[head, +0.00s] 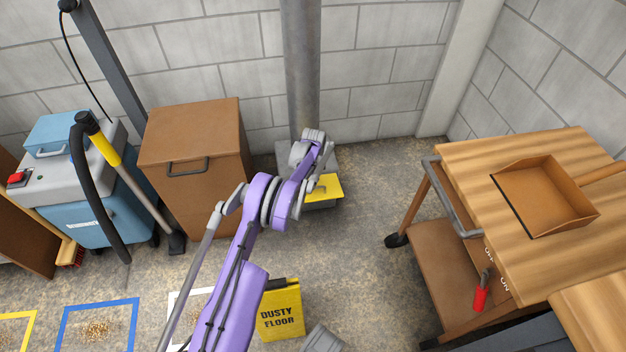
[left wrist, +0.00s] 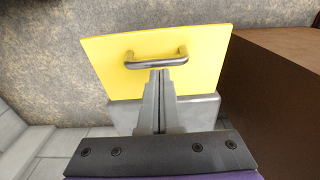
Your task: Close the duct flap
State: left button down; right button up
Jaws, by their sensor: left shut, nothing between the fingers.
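The yellow duct flap (head: 327,188) sticks out open from the low grey duct box (head: 326,152) at the foot of the wall pipe. In the left wrist view the flap (left wrist: 110,65) fills the upper middle, with a metal bar handle (left wrist: 155,60) on its face. The grey duct box (left wrist: 200,110) shows behind my fingers. My left gripper (left wrist: 165,72) is shut and empty, its tips at the handle's middle; I cannot tell whether they touch. In the head view my left gripper (head: 318,165) is over the flap and partly hides it. My right gripper is not in view.
A brown cabinet (head: 198,150) stands just left of the duct. A yellow "dusty floor" sign (head: 281,312) stands in front. A wooden cart (head: 470,165) with a dustpan (head: 540,195) is at right. A blue-grey cleaning machine (head: 95,210) is at left. The floor between duct and cart is clear.

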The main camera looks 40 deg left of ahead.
aim_at(315, 199)
pick_arm(q)
jog(key=shift+s+d+f+t+y, duration=0.3)
jog(key=shift+d+f+t+y, duration=0.1)
jog(key=shift+f, duration=0.1)
jog(key=shift+s+d+f+t+y, duration=0.3)
jog(key=shift+d+f+y, duration=0.1)
jog(key=shift+f, duration=0.1)
jog(key=f+t+y, duration=0.1)
jog(key=f, duration=0.1)
jog(key=d+f+t+y, duration=0.1)
jog(key=f, duration=0.1)
jog(key=s+f+t+y, duration=0.1)
jog(key=y, duration=0.1)
jog(key=shift+s+d+f, duration=0.1)
jog(key=shift+d+f, duration=0.25)
jog(key=shift+f, duration=0.05)
notch_tip(315, 199, down, 10)
jog(key=w+a, duration=0.1)
jog(key=a, duration=0.1)
jog(key=shift+w+a+t, duration=0.2)
jog(key=shift+w+t, duration=0.1)
jog(key=shift+w, duration=0.1)
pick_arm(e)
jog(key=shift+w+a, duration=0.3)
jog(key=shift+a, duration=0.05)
